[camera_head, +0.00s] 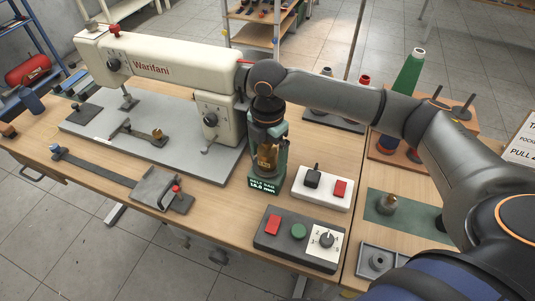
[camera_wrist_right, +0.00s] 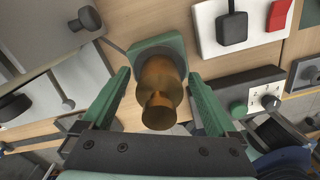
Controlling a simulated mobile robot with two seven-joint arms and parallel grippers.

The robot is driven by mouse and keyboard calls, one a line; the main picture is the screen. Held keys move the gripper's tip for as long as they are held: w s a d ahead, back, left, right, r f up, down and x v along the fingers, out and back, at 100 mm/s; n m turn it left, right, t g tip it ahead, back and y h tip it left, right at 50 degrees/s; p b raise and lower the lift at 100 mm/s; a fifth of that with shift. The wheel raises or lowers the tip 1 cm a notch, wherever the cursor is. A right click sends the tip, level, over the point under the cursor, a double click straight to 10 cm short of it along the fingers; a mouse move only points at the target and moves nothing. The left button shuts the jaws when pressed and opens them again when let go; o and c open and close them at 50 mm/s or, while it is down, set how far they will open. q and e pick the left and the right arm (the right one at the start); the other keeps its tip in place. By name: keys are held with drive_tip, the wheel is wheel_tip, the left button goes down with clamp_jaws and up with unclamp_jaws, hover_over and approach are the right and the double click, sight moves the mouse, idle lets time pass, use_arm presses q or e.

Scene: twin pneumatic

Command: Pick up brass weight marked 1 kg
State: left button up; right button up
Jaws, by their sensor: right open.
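A brass weight (camera_head: 267,158) with a narrower neck and knob stands on a small green stand (camera_head: 262,184) near the white sewing machine's head. No 1 kg mark is legible on it. My right gripper (camera_head: 268,138) points down over it, with fingers on either side. In the right wrist view, the brass weight (camera_wrist_right: 160,88) is between the two green fingers, with gaps visible at both sides, so the gripper is open. My left gripper is not in view.
The sewing machine (camera_head: 160,68) stands close on the left. A white switch box (camera_head: 322,188) and a dark control box (camera_head: 299,240) are to the right and in front. A green mat (camera_head: 408,214) holds a small grey and brass piece (camera_head: 387,203).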

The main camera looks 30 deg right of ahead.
drive_tip(key=shift+c, duration=0.3)
clamp_jaws()
idle(0.4)
